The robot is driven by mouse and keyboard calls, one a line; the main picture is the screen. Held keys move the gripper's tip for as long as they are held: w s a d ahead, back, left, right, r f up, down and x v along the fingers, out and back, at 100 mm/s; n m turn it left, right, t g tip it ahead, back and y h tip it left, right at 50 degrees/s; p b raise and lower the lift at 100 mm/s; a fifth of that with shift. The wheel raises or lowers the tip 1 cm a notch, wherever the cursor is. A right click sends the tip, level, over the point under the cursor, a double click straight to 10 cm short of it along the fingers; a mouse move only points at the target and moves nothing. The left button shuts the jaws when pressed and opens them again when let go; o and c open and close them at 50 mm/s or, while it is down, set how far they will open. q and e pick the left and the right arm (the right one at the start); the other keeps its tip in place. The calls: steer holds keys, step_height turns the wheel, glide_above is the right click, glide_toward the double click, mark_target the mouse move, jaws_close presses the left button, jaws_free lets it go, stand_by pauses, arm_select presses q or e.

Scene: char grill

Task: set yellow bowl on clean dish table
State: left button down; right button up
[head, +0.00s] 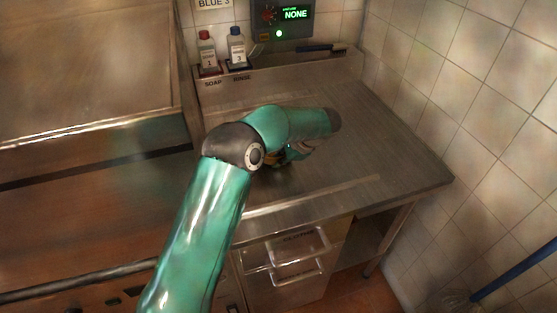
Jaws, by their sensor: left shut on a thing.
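My left arm reaches in from the bottom left over a steel table (345,150), which looks like the clean dish table, though I can read no label naming it. My left gripper (294,154) is low over this table, partly hidden behind my arm's wrist. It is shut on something. Only a small yellowish patch shows beside it, likely the yellow bowl (272,159); the rest is hidden by my arm. I cannot tell whether it touches the table top. My right gripper is not in view.
A red-capped soap bottle (207,52) and a blue-capped rinse bottle (237,46) stand at the back left. A dark-handled brush (322,48) lies on the back ledge. Tiled wall (440,80) bounds the right. The table's right part is clear.

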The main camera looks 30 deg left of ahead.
arm_select(q)
steer(key=shift+f, duration=0.35)
steer(key=c, duration=1.6)
jaws_free()
steer(key=shift+r, duration=0.1)
steer(key=shift+d+r, duration=0.1)
steer(key=shift+d, duration=0.1)
steer(key=b+v, duration=0.1)
steer(key=v, duration=1)
steer(key=shift+d+r+b, duration=0.15)
steer(key=shift+r+b, duration=0.15)
steer(key=shift+b, duration=0.1)
